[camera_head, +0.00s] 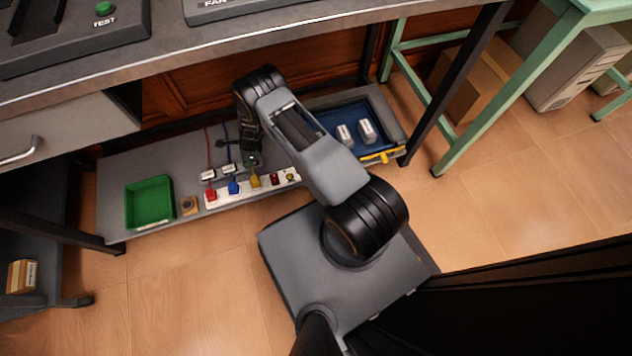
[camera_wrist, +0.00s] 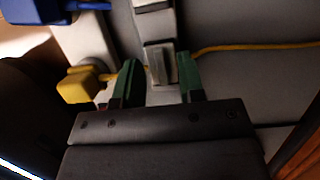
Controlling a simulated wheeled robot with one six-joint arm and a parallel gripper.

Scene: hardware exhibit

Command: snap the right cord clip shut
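The right cord clip is a small grey block (camera_wrist: 160,62) on the shelf in the wrist view, with the yellow cord (camera_wrist: 245,46) running at it. My gripper (camera_wrist: 158,70) is open, its two green-padded fingers on either side of the clip with gaps visible; contact cannot be told. Whether the clip's lid is up or down is unclear. In the head view my gripper (camera_head: 251,158) hides most of this clip. Two other pale clips, the left (camera_head: 208,176) and middle (camera_head: 228,169), sit on the red and blue cords.
A white power strip (camera_head: 222,200) holds a red plug (camera_head: 211,194), blue plug (camera_head: 233,187) and yellow plug (camera_head: 255,181). A green tray (camera_head: 128,208) is at left, a blue tray (camera_head: 329,120) at right. The bench top (camera_head: 200,40) overhangs the shelf.

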